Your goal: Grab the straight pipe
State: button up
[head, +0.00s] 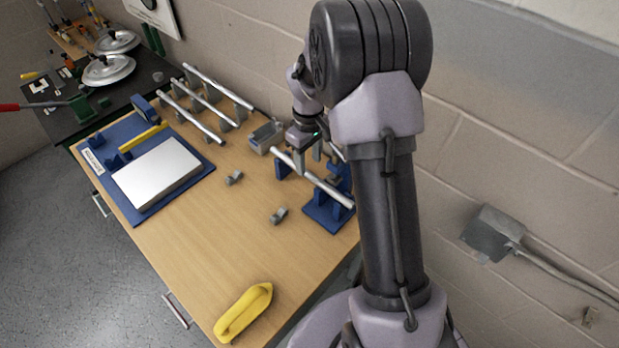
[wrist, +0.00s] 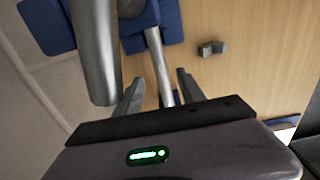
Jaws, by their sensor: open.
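A straight silver pipe (head: 328,190) lies across blue supports (head: 322,214) at the right side of the wooden table. My gripper (head: 308,142) is above the far end of this pipe, partly hidden by my arm. In the wrist view, my gripper (wrist: 160,90) is open, its fingers on either side of a thin silver pipe (wrist: 157,60) that runs lengthwise between them. The fingers do not close on it.
Several more straight silver pipes (head: 219,86) rest on grey stands at the back. Small grey clamps (head: 234,177) lie mid-table. A yellow object (head: 243,312) lies at the front. The wall is close behind my arm.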

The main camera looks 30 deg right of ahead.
aim_at(308, 172)
notch_tip(308, 172, down, 4)
jog(key=shift+a+f+b, duration=0.1)
jog(key=shift+b, duration=0.45)
jog(key=shift+s, duration=0.1)
jog(key=shift+c, duration=0.9)
grip_shut()
jog(key=shift+r, duration=0.25)
